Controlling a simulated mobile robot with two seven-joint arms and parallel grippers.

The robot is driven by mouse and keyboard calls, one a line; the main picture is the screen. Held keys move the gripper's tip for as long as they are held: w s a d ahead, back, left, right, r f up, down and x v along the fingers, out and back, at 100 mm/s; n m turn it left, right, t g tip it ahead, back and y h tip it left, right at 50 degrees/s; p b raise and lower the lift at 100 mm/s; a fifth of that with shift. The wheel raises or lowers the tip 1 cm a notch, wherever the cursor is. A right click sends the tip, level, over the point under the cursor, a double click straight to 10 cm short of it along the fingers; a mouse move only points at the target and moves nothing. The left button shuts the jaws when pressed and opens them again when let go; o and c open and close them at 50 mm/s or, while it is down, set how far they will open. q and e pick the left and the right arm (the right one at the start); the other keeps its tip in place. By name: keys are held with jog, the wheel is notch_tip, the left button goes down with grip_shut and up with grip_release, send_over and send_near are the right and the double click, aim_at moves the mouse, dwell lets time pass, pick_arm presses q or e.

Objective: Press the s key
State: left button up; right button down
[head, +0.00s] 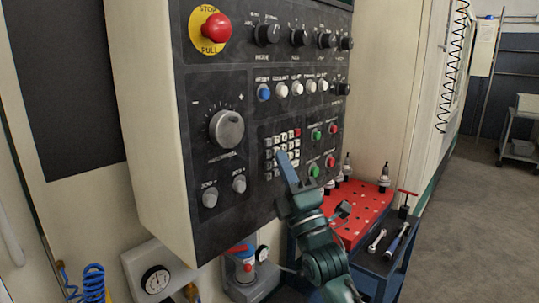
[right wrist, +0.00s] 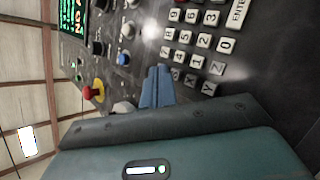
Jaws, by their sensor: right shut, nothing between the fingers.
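The keypad (head: 268,153) is a block of small pale keys on the dark control panel. In the right wrist view its keys (right wrist: 199,62) show large and turned on their side, with digits and the letters X, Y and Z readable. I cannot make out an s key; part of the keypad is hidden behind my fingers. My right gripper (head: 282,156) is shut and empty, its blue fingers pointing at the keypad's lower part. My left gripper is not in view.
A red and yellow stop button (head: 215,28), a large dial (head: 226,129) and green and red buttons (head: 315,135) surround the keypad. A red perforated tray (head: 365,212) with tool holders stands below right. Open floor (head: 480,215) lies at the right.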

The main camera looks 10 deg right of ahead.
jog(key=shift+w, duration=0.1)
dwell(0.4)
jog(key=shift+w+a, duration=0.25)
jog(key=shift+a, duration=0.05)
jog(key=shift+w+a, duration=0.2)
jog(key=shift+w, duration=0.1)
dwell(0.6)
jog(key=shift+s+d, duration=0.1)
dwell(0.4)
jog(key=shift+s+d, duration=0.4)
jog(key=shift+s, duration=0.15)
jog(key=shift+s+d+p, duration=0.45)
jog(key=shift+s+d, duration=0.35)
jog(key=shift+s, duration=0.2)
jog(key=shift+s+d+p, duration=0.45)
jog(key=shift+s+d, duration=0.3)
jog(key=shift+s, duration=0.2)
dwell(0.9)
